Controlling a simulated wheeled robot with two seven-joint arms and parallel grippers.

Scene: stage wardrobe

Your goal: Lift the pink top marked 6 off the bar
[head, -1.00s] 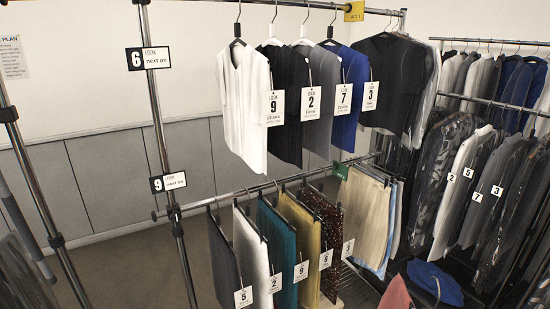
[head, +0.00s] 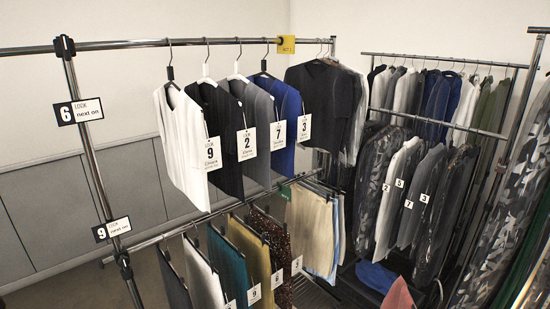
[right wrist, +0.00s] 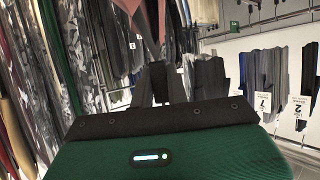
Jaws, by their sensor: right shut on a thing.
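A pink top (head: 398,296) shows only in part at the bottom edge of the head view, right of the middle. No number can be read on it. In the right wrist view pink cloth (right wrist: 130,8) shows at the top edge, just beyond my right gripper (right wrist: 154,72). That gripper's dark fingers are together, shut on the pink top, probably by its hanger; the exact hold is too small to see. My left gripper is in neither view.
A two-level rail (head: 150,43) holds tops numbered 9, 2, 7 and 3 above, with trousers and skirts below. Crowded racks (head: 430,120) stand at the right. A blue item (head: 376,277) lies low between them. Floor shows at the lower left.

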